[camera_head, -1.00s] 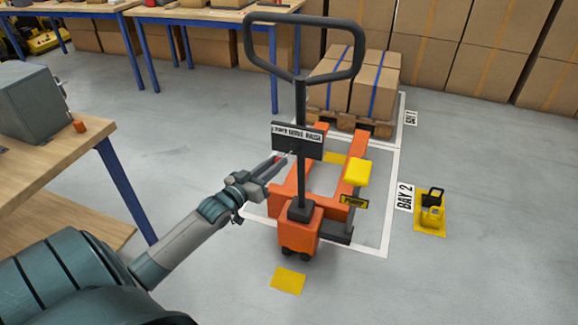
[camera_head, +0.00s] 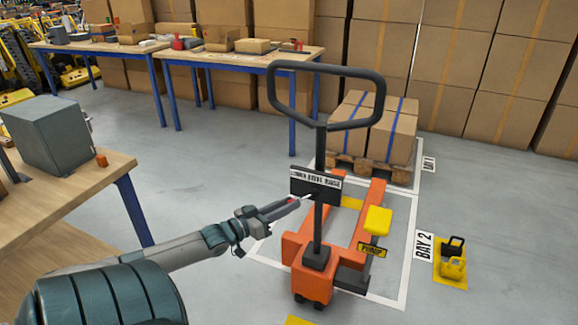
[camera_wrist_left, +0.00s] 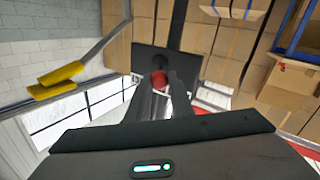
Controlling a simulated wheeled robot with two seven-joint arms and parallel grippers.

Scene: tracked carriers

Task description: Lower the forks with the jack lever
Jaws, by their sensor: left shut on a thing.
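The orange pallet jack (camera_head: 293,250) stands upright with a black loop handle (camera_head: 275,95) on a dark post. A black plate (camera_head: 315,186) on the post carries a label that seems to read lower, neutral, raise. The jack lever, a short light rod with a red knob (camera_wrist_left: 159,80), sits just below this plate. My left gripper (camera_head: 297,203) reaches in from the left and is shut on the red knob, which shows between its fingertips in the left wrist view. The orange forks (camera_head: 368,205) point away from me. My right gripper is not in view.
A wooden pallet (camera_head: 345,168) with strapped boxes (camera_head: 392,130) stands beyond the forks. A yellow pump pedal (camera_head: 377,221) is at the jack's right. A yellow object with a black handle (camera_head: 453,266) sits on the floor at right. A workbench (camera_head: 75,200) is at left.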

